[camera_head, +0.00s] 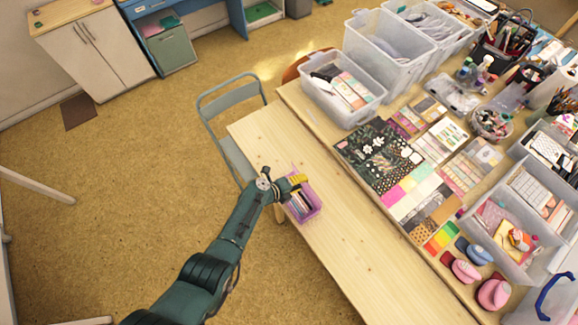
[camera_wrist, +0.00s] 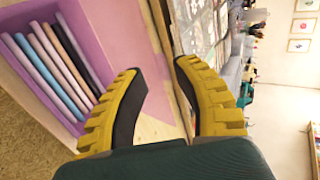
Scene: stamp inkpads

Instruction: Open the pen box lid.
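The pen box (camera_head: 312,211) is a small pinkish-purple box on the left part of the light wooden table, with pens showing inside it. In the wrist view, a lilac wall of the pen box (camera_wrist: 62,115) and several pens (camera_wrist: 48,62) in grey, blue and pinkish tones fill the left side. A flat pink panel (camera_wrist: 122,28) of the box lies just right of the pens; I cannot tell whether it is the lid. My gripper (camera_head: 297,181) is at the box's far end.
The wooden table (camera_head: 365,270) is bare in front of the box. A higher table on the right holds patterned sheets (camera_head: 378,155), clear bins (camera_head: 343,92) and several coloured inkpads (camera_head: 466,270). A grey-green chair (camera_head: 232,98) stands by the table's left end.

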